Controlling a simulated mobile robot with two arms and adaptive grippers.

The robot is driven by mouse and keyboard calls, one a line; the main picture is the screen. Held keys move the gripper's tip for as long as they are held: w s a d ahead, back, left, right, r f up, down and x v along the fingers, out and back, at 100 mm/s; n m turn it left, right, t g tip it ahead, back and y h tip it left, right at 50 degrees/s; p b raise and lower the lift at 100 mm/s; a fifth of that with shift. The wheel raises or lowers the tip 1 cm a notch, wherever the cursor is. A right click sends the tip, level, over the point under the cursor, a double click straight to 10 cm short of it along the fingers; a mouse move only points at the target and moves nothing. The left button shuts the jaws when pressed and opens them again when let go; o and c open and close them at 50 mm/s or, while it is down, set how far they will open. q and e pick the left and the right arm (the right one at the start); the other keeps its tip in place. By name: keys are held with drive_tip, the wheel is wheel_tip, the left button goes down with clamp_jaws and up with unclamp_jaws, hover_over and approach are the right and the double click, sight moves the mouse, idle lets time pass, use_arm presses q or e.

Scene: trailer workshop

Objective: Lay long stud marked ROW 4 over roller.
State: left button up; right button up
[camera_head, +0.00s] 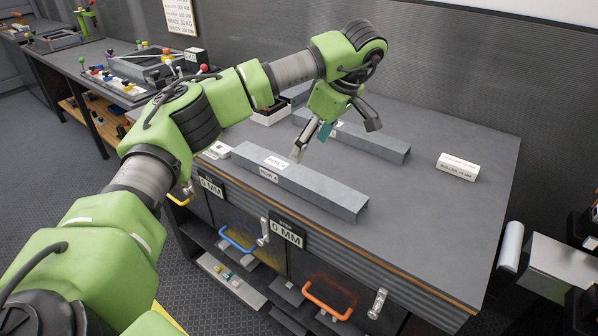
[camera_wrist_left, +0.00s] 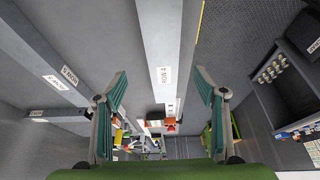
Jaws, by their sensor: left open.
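The long grey stud (camera_head: 315,190) lies along the bench near its front edge, with white labels on its top and front. In the left wrist view the stud (camera_wrist_left: 161,30) is marked ROW 4 and passes between my fingers. My left gripper (camera_head: 335,138) is open and empty above and behind this stud in the head view; the left wrist view shows its fingers (camera_wrist_left: 162,88) wide apart. A white block (camera_head: 458,167) with lettering that seems to read ROLLER sits at the bench's right. A pale cylinder (camera_head: 511,245) stands beyond the right edge; I cannot tell whether it is the roller.
A second grey stud (camera_head: 375,144) lies behind the first. The grey bench top (camera_head: 440,215) is clear towards the right. Drawers with a blue handle (camera_head: 238,240) and an orange handle (camera_head: 330,305) are below. Trays with coloured parts (camera_head: 110,80) stand at left.

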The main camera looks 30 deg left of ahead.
sight(294, 171)
use_arm(q)
drive_tip(key=x, duration=0.4)
drive_tip(key=p+x, duration=0.1)
drive_tip(key=x, duration=0.1)
drive_tip(key=shift+s+a, duration=0.1)
drive_tip(key=shift+s, duration=0.2)
drive_tip(key=shift+w+a+f, duration=0.1)
drive_tip(key=shift+f, duration=0.15)
drive_tip(key=shift+a+p+x, duration=0.25)
drive_tip(key=shift+p+x, duration=0.55)
drive_tip(key=shift+x, duration=1.55)
drive_tip(key=shift+a+f, duration=0.15)
drive_tip(key=shift+f, duration=0.05)
drive_tip(key=c, duration=1.4)
use_arm(e)
drive_tip(key=s+r, duration=0.2)
drive_tip(key=s, duration=0.1)
drive_tip(key=shift+r, duration=0.35)
